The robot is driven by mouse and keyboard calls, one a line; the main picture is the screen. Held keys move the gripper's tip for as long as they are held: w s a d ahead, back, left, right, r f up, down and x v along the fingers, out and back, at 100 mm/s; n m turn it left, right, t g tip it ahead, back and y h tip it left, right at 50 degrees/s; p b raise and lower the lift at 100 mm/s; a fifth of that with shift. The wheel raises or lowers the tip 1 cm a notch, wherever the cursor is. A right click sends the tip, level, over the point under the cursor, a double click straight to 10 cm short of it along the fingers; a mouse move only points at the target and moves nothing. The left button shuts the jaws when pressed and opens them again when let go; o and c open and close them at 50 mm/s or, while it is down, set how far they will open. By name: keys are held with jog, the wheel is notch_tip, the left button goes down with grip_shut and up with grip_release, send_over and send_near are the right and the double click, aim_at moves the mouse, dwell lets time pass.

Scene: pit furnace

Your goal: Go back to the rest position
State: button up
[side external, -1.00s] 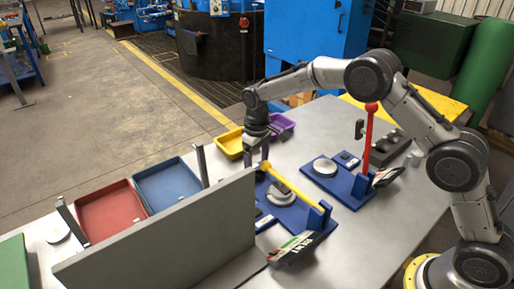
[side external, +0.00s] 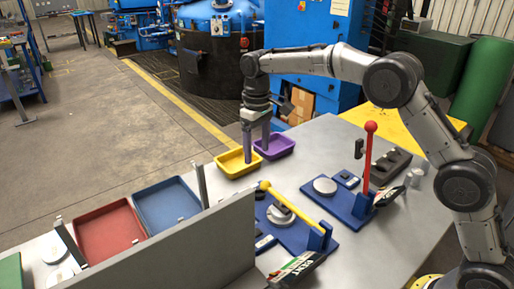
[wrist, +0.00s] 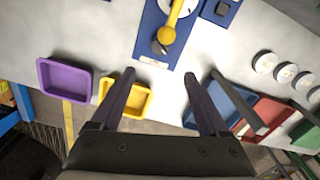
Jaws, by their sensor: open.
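My gripper (side external: 257,154) hangs pointing down, its two fingers apart with nothing between them. In the side view it appears in front of the yellow bin (side external: 229,169) and the purple bin (side external: 283,152), clear of the table. In the wrist view the open fingers (wrist: 159,75) frame bare table and the end of a blue base plate (wrist: 153,42). A yellow lever (side external: 292,207) lies low over its blue fixture; its knob (wrist: 166,36) is beyond the fingertips and apart from them.
A second blue fixture has an upright red lever (side external: 368,155). A blue tray (side external: 146,188) and a red tray (side external: 84,226) lie at left behind a grey panel (side external: 200,250). A blue cabinet (side external: 318,45) stands behind. Table space right of the purple bin is clear.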

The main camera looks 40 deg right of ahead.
jog(key=s+d+r+t, duration=0.15)
jog(key=s+r, duration=0.25)
jog(key=r, duration=0.4)
jog(key=s+d+r+t, duration=0.1)
jog(key=s+d+r, duration=0.25)
jog(key=r, duration=0.35)
jog(key=s+d+r+m+t, duration=0.1)
jog(key=s+r, duration=0.1)
jog(key=s, duration=0.5)
jog(key=s+d+r+t, duration=0.1)
jog(key=s+r, duration=0.1)
jog(key=s, duration=0.5)
jog(key=s+d+f+m+t, duration=0.1)
jog(key=s+f, duration=1.1)
jog(key=s, duration=0.3)
jog(key=shift+s+f+m, duration=0.3)
jog(key=shift+m, duration=0.1)
